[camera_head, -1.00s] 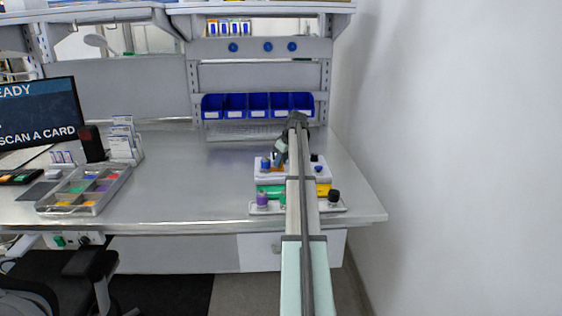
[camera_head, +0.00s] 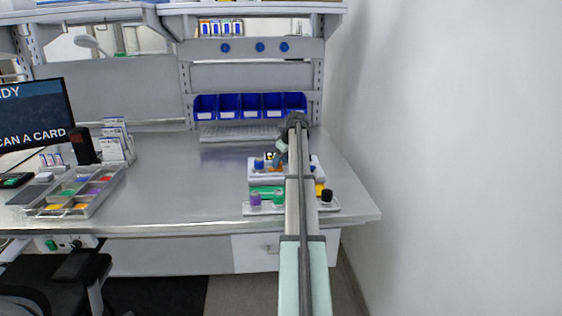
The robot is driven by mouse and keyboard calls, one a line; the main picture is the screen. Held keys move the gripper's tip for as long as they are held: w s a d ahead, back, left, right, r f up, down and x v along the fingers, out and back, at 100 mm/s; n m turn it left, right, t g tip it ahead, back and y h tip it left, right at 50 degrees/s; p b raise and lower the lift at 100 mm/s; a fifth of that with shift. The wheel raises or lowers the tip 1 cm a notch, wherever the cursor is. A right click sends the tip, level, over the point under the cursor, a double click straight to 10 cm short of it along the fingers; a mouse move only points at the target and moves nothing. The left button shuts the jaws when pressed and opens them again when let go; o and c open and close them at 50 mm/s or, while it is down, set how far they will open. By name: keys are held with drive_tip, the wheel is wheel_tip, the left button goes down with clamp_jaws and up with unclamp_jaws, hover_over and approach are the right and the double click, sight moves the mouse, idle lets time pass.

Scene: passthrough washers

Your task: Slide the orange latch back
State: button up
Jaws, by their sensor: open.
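The fixture is a low white block (camera_head: 258,179) on a pale base plate (camera_head: 262,209) near the desk's right front. A small orange patch (camera_head: 279,169) shows on its top beside my gripper; it may be the orange latch, but it is too small to be sure. My gripper (camera_head: 275,163) is open, angled down and left over the top of the block. I cannot tell whether its fingertips touch anything. My own arm runs up the picture and hides much of the fixture's middle and right.
A purple knob (camera_head: 256,198), a green part (camera_head: 266,191) and a black knob (camera_head: 326,195) sit at the fixture's front. Blue bins (camera_head: 250,106) and a keyboard (camera_head: 240,133) are behind. A parts tray (camera_head: 75,193) stands at left; the desk (camera_head: 180,180) between is clear.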

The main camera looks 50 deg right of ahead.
drive_tip(key=v, duration=1.4)
drive_tip(key=shift+f, duration=0.1)
